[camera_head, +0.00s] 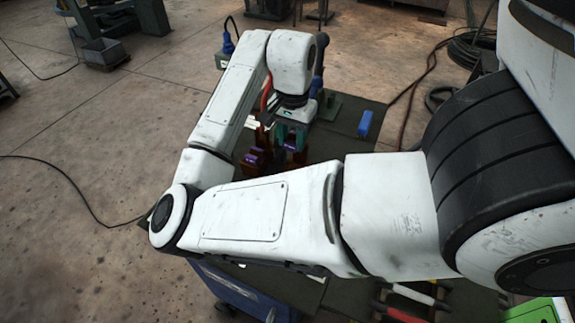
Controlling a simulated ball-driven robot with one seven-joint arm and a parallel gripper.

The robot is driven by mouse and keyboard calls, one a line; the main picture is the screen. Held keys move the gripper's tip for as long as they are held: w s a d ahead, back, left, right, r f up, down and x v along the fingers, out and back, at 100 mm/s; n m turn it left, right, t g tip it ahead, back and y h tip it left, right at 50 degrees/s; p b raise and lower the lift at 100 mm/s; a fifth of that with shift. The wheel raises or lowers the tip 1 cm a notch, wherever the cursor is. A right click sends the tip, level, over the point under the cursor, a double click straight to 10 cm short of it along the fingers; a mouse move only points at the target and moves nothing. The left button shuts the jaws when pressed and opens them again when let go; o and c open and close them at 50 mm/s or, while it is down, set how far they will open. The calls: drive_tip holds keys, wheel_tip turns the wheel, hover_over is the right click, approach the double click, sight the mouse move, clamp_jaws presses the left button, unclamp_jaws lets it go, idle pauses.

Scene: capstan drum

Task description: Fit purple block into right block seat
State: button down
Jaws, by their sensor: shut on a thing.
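My gripper (291,136) points down over the dark bench, partly hidden by my own arm. It is shut on a purple block (292,145), which shows just below its fingers. The block is at a dark reddish seat to the right; whether it rests in it or is above it cannot be told. A second purple piece (254,156) is at another dark red-brown seat to the left, lower in the picture. The lower parts of both seats are in shadow or behind my arm.
A blue block (365,123) lies on the dark bench top (343,140) to the right of my gripper. An orange-red upright part (265,95) stands close left of my wrist. Several rods or tools (415,293) lie at the near edge. My arm hides the bench's middle.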

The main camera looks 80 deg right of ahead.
sight(293, 170)
wheel_tip(293, 170, down, 10)
drive_tip(key=shift+r+b, duration=0.15)
drive_tip(key=shift+b, duration=0.95)
drive_tip(key=shift+f, duration=0.2)
drive_tip(key=shift+s+f+b, duration=0.15)
drive_tip(key=shift+f+b, duration=0.2)
drive_tip(key=shift+f, duration=0.2)
drive_tip(key=c, duration=0.8)
unclamp_jaws()
drive_tip(key=shift+o, duration=0.5)
drive_tip(key=shift+r, duration=0.1)
wheel_tip(293, 170, up, 13)
drive_tip(key=p, duration=0.3)
drive_tip(key=shift+r, duration=0.2)
